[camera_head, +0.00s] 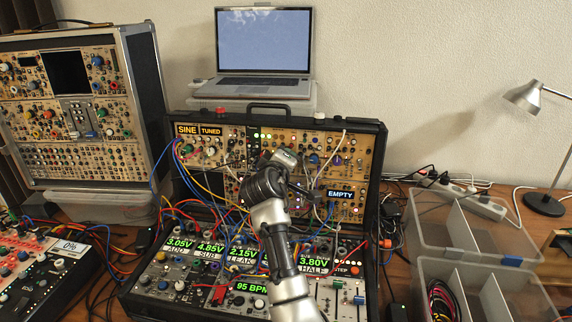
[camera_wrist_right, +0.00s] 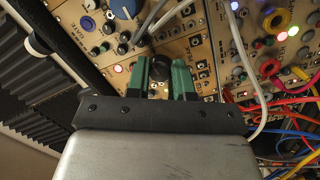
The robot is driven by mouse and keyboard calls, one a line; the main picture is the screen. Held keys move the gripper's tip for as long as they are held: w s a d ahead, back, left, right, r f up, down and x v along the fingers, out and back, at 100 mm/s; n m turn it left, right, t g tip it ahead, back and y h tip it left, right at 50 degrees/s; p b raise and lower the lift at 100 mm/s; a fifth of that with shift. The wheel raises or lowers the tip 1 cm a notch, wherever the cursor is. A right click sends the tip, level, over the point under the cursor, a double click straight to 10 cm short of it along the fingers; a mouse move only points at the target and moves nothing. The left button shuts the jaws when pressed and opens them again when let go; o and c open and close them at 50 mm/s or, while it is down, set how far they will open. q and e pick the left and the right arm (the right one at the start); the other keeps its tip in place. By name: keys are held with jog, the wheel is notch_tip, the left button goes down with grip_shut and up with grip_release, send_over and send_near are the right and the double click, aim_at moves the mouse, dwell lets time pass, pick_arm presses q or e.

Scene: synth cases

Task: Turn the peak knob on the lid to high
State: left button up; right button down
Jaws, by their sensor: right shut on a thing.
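The lid (camera_head: 376,165) of the modular synth case stands upright behind the patch panel, filled with knobs, jacks and cables. My right gripper (camera_head: 285,160) reaches up to the lid's middle, and its arm hides the panel behind it. In the right wrist view, its two green fingers (camera_wrist_right: 161,75) are shut on a dark round knob (camera_wrist_right: 160,65) on the tan panel. I cannot read a label there, so I cannot tell if it is the peak knob or where it points. My left gripper is in neither view.
Grey and white cables (camera_wrist_right: 240,50) hang beside the right fingers. A blue-capped knob (camera_wrist_right: 125,8) sits nearby. The lower panel (camera_head: 180,270) is crowded with patch cables. A laptop (camera_head: 264,45) stands behind the lid, with clear bins (camera_head: 480,240) at right and another case (camera_head: 80,110) at left.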

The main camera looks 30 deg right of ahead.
jog(key=shift+f+m, duration=0.1)
jog(key=shift+m, duration=0.8)
jog(key=shift+b, duration=0.3)
jog(key=c, duration=1)
grip_release()
